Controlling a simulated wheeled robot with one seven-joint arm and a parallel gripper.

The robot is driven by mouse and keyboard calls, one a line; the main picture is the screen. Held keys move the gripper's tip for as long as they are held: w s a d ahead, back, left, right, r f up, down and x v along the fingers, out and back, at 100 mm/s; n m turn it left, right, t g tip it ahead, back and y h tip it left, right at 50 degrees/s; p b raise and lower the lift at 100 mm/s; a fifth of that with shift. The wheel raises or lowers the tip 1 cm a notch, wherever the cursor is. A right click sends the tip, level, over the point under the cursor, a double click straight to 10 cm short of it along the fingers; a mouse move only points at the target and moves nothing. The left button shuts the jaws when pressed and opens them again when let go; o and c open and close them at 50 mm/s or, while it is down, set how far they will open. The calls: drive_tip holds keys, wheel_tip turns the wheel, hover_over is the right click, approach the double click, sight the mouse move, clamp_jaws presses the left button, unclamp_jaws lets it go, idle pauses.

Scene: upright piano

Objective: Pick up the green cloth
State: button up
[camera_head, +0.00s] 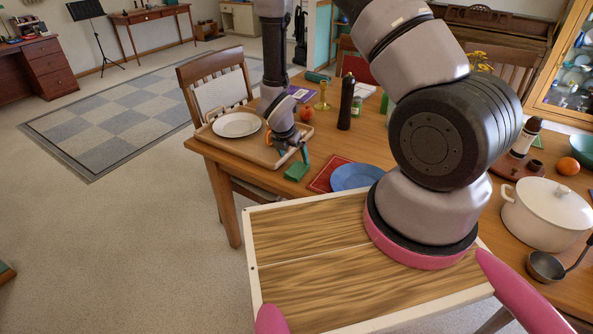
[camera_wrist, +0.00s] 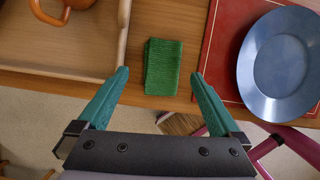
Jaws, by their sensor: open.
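The green cloth (camera_wrist: 162,67) is a small folded rectangle lying on the wooden table near its front edge. In the head view the cloth (camera_head: 296,171) sits between the wooden tray and the red placemat. My gripper (camera_wrist: 159,85) has teal fingers, open and empty, with one finger on each side of the cloth in the wrist view. In the head view my gripper (camera_head: 291,155) is over the table edge beside the cloth, above or near the tray's corner. I cannot tell its exact height over the cloth.
A red placemat (camera_wrist: 213,75) with a blue plate (camera_wrist: 281,66) lies right of the cloth. A dark bottle (camera_head: 346,102) and an apple (camera_head: 307,113) stand behind.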

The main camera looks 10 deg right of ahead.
sight(298, 165)
drive_tip(key=shift+x, duration=3.1)
drive_tip(key=shift+s+d, duration=0.1)
drive_tip(key=shift+d, duration=0.05)
drive_tip(key=c, duration=1.2)
